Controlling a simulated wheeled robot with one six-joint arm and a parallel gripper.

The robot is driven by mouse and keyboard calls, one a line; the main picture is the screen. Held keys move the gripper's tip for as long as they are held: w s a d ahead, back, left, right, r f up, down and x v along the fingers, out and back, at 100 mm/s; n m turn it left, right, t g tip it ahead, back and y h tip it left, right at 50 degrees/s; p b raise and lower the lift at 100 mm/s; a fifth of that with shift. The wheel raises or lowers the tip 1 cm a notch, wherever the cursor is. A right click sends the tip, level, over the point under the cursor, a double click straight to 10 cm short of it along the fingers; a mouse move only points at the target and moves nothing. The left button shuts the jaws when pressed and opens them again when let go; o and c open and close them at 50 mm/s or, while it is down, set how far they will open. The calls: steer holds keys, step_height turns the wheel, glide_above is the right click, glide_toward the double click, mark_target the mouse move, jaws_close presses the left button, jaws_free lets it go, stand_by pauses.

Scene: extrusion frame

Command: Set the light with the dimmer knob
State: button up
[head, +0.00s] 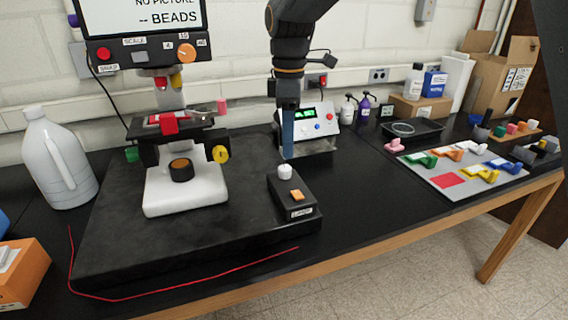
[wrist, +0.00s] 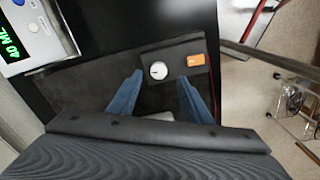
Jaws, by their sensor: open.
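A small black lamp box (head: 305,208) stands on the dark slab, right of the white microscope (head: 186,188). It carries a round white dimmer knob (head: 285,171) and an orange rocker switch (head: 297,195). In the wrist view the white knob (wrist: 158,70) and orange switch (wrist: 196,60) lie just beyond my fingertips. My gripper (head: 288,152) points down behind the knob in the head view. In the wrist view its two blue fingers (wrist: 158,92) are spread apart with nothing between them. The knob appears in line with the gap, apart from the fingers.
A display box (head: 318,120) with a green readout stands behind my gripper. A white jug (head: 58,160) stands at the left. A grey board (head: 462,188) with coloured pieces lies at the right. A red cord (head: 190,285) runs along the slab's front.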

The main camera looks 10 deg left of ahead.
mark_target(284, 167)
steer(key=shift+a+r+n, duration=0.1)
steer(key=shift+a+n, duration=0.2)
steer(key=shift+a, duration=0.2)
steer(key=shift+f, duration=0.3)
steer(key=shift+f+p, duration=1.2)
steer(key=shift+f, duration=2.25)
steer(key=c, duration=1.1)
